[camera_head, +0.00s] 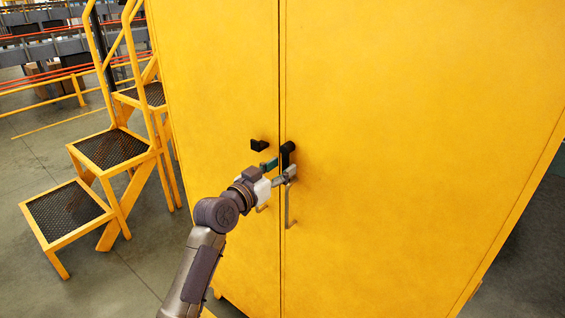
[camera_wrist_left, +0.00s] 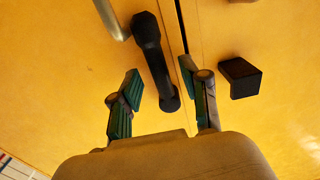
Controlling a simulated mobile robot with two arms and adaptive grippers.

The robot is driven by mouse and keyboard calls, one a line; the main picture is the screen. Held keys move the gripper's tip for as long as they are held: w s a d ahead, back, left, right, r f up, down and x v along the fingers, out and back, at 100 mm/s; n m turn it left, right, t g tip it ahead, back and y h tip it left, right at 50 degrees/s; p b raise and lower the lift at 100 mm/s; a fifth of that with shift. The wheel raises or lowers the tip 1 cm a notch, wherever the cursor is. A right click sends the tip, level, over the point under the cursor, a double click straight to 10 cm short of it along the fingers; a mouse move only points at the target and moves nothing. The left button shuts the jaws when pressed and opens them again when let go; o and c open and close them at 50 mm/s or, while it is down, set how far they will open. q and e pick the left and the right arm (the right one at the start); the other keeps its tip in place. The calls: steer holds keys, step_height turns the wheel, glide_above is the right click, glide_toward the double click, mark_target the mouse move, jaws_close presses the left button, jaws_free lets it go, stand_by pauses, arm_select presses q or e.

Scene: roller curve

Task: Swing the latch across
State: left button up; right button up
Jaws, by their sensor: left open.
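The black latch (camera_head: 288,150) is on the right door of the yellow cabinet, beside the seam between the doors, and looks close to upright. A black catch (camera_head: 258,145) sticks out of the left door across the seam. My left gripper (camera_head: 279,170) is open at the latch and partly covers its lower part. In the left wrist view, the latch (camera_wrist_left: 154,58) runs between the two spread fingers of my gripper (camera_wrist_left: 161,80), and the catch (camera_wrist_left: 240,77) is outside them to the right. I cannot tell whether a finger touches the latch. My right gripper is out of view.
The yellow cabinet (camera_head: 400,110) fills the middle and right. A metal handle (camera_head: 289,208) hangs below the latch, close to my gripper; it also shows in the left wrist view (camera_wrist_left: 111,18). Yellow steps (camera_head: 112,150) stand left of the cabinet, with open floor around them.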

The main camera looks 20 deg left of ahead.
arm_select(q)
steer(key=shift+w+d, duration=0.25)
steer(key=shift+w, duration=0.3)
jaws_close()
